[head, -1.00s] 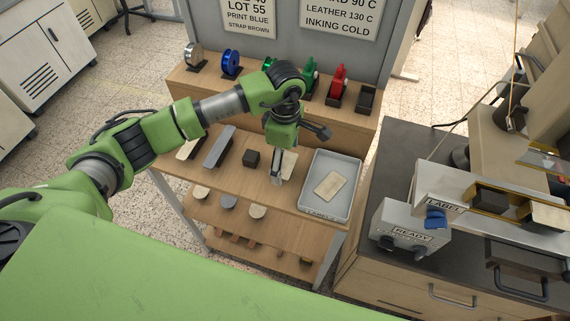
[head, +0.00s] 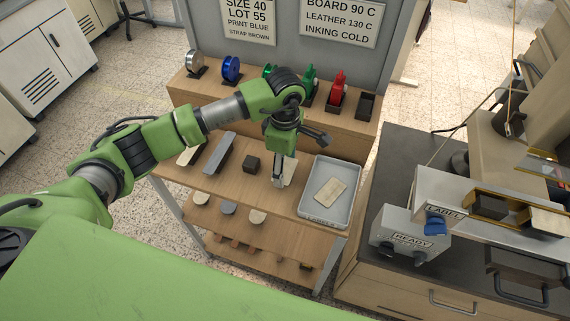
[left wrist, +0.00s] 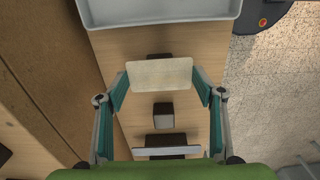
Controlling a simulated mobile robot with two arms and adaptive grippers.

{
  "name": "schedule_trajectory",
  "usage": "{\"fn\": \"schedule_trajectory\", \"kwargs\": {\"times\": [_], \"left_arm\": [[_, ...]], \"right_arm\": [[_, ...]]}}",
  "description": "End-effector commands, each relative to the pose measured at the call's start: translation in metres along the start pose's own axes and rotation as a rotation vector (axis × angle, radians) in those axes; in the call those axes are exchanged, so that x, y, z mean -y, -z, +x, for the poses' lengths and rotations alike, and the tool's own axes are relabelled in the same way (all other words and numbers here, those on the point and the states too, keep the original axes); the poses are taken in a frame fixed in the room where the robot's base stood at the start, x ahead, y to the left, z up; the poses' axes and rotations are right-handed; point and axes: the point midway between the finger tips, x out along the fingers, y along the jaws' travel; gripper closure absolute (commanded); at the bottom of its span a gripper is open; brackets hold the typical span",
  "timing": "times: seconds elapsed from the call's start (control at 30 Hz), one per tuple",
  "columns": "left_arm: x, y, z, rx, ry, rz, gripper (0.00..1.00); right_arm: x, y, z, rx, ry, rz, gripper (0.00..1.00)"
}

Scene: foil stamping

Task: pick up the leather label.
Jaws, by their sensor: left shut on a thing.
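The leather label, a pale tan rectangular piece, shows in the left wrist view (left wrist: 160,74) between the two fingertips. In the head view the label (head: 290,171) is partly hidden behind my left gripper (head: 278,181), over the wooden shelf top. My left gripper, also in the left wrist view (left wrist: 161,76), is shut on the label by its two short ends. Whether the label clears the surface is hard to tell. My right gripper is not in view.
A grey tray (head: 312,214) with a cream piece (head: 330,191) lies right of the gripper. A dark block (head: 251,163) and a grey bar (head: 219,152) lie to its left. Foil rolls stand on the raised back ledge (head: 225,88). The machine with a LABEL sign (head: 444,212) stands right.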

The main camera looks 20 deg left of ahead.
Motion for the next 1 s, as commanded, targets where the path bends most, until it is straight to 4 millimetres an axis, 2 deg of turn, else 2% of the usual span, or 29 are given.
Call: {"fn": "schedule_trajectory", "kwargs": {"times": [0.07, 0.17, 0.27, 0.33, 0.53, 0.8, 1.0], "left_arm": [[0.001, 0.000, -0.005, 0.001, 0.002, -0.001, 0.46], [-0.002, 0.000, -0.011, 0.001, -0.007, 0.002, 0.46], [-0.002, 0.000, -0.032, 0.000, -0.010, 0.003, 0.46], [0.013, 0.003, -0.048, 0.000, -0.006, 0.004, 0.46], [0.054, 0.011, -0.094, -0.002, -0.008, 0.004, 0.46], [0.107, 0.021, -0.117, -0.001, -0.004, 0.002, 0.46], [0.130, 0.025, -0.130, -0.001, -0.003, 0.001, 0.46]], "right_arm": [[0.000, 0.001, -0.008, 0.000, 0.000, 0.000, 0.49], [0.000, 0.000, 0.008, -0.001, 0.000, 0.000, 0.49], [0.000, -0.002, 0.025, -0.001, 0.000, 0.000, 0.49], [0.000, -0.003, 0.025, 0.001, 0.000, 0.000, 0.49], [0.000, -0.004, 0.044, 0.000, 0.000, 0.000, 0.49], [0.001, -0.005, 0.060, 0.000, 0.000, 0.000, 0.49], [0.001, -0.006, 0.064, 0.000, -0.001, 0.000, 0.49]]}}
